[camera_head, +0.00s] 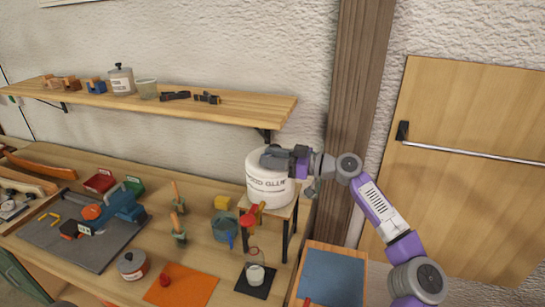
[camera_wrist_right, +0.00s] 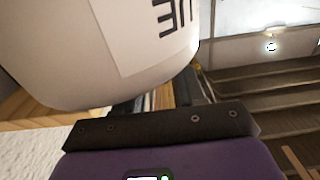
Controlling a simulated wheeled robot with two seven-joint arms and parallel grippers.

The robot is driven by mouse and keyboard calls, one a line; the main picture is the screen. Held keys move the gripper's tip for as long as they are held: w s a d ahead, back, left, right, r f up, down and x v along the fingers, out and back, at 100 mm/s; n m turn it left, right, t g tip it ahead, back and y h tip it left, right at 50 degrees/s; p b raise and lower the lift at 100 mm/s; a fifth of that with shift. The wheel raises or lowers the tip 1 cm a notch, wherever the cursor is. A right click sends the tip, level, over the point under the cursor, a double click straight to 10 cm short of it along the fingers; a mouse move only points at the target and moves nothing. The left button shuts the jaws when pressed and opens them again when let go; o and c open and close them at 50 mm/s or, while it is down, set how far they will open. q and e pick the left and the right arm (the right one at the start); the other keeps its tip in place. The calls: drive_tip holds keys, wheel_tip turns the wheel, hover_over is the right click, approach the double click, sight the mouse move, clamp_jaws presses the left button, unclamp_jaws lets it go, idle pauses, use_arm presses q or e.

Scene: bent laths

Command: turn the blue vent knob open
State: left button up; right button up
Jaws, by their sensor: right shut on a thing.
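A white glue tub (camera_head: 268,188) with dark lettering stands on a small raised stand at the right end of the bench. It fills the upper left of the right wrist view (camera_wrist_right: 110,50). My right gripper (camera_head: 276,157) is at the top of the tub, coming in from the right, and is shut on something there. The blue vent knob itself does not show; the gripper covers the tub's top. In the wrist view the fingers (camera_wrist_right: 160,95) reach in under the tub's image and what they hold is hidden. My left gripper is not in view.
A red tap (camera_head: 249,217) sits below the tub, above a glass jar (camera_head: 255,273) on a black mat. A blue-lined tray (camera_head: 332,277) is at the front right. A wooden post (camera_head: 358,90) stands behind my right arm. A shelf (camera_head: 225,103) runs along the wall.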

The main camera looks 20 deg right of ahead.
drive_tip(key=o, duration=1.1)
drive_tip(key=shift+c, duration=0.2)
drive_tip(key=v, duration=0.7)
drive_tip(key=shift+s+d, duration=0.2)
drive_tip(key=shift+d, duration=0.05)
